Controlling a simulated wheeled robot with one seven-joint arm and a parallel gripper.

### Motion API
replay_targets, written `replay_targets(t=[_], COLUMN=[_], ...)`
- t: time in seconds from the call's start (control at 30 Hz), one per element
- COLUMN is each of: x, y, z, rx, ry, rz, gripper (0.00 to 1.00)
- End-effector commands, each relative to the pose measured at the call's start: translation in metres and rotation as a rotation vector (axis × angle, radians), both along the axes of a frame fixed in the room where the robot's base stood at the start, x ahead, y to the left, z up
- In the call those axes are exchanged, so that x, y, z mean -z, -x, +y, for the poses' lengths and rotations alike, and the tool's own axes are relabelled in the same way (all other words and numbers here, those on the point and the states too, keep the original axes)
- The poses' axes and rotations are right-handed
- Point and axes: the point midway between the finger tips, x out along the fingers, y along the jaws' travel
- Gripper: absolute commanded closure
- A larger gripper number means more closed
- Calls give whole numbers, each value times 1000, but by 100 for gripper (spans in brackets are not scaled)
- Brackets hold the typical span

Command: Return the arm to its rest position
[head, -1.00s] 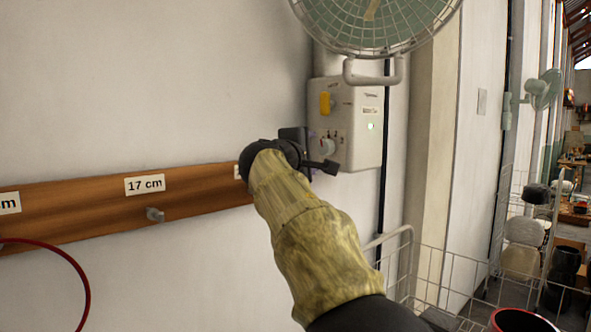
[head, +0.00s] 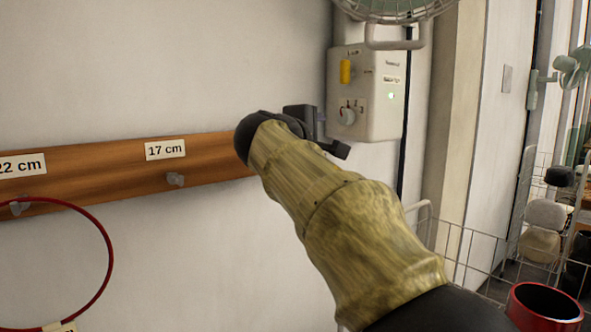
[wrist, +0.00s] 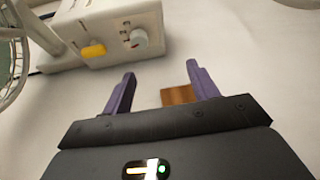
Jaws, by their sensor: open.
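My gripper (wrist: 158,86) shows in the wrist view with its two purple fingers apart and nothing between them. In the head view my arm, in a yellow-green sleeve, reaches up from the lower right, and the dark gripper body (head: 300,122) is in front of the wall, just left of the fan's control box. The fingertips are mostly hidden there. The white control box (head: 366,95) has a yellow switch (head: 345,71), a round knob (head: 347,115) and a green light. It also shows in the wrist view (wrist: 115,30), beyond the fingers and apart from them.
The wooden rail (head: 110,172) on the wall carries pegs and size labels. A red hoop (head: 108,262) hangs at the left. The fan (head: 395,8) is above the box. A wire basket (head: 465,250) and a red-rimmed drum (head: 543,305) are at the lower right.

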Motion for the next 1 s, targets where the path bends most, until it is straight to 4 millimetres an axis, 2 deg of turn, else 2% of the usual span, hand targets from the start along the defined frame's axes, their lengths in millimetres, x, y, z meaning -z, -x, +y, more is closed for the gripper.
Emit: replay_targets(t=[0.1,0.23,0.4,0.47,0.6,0.7,0.9,1.0], x=[47,116,200,226,282,316,369,387], y=[-9,-6,20,34,76,110,190,226], z=[-15,-31,-49,-54,-65,-70,-78,-79], rx=[-10,-7,45,76,178,272,513,636], ry=[-101,-264,-502,-590,-799,-949,-1233,-1345], rz=[112,251,402,446,531,572,599,586], gripper=[41,41,41,41,41,41,41,41])
